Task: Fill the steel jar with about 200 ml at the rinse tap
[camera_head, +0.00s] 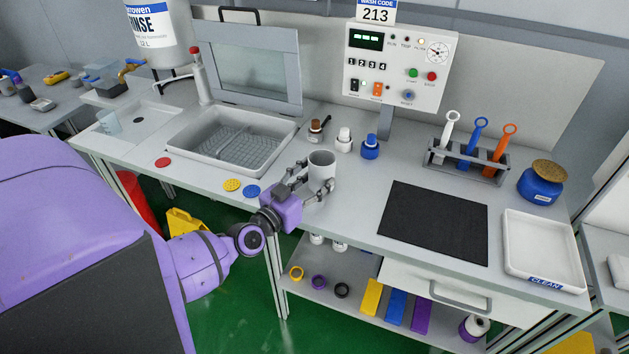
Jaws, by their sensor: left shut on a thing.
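The steel jar (321,166) is a grey, open-topped cup standing upright between the fingers of my left gripper (318,185). The gripper is shut on it over the middle of the bench, right of the sink. I cannot tell whether the jar touches the bench top or what is inside it. The rinse tank (153,33), a white container with a blue label, stands at the back left. My right gripper is not in view.
A basin with a raised lid (250,60) lies between jar and tank. Small bottles (344,140) stand behind the jar. A control panel (400,68), a black mat (435,221), a tool rack (468,160) and a white tray (543,248) are right.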

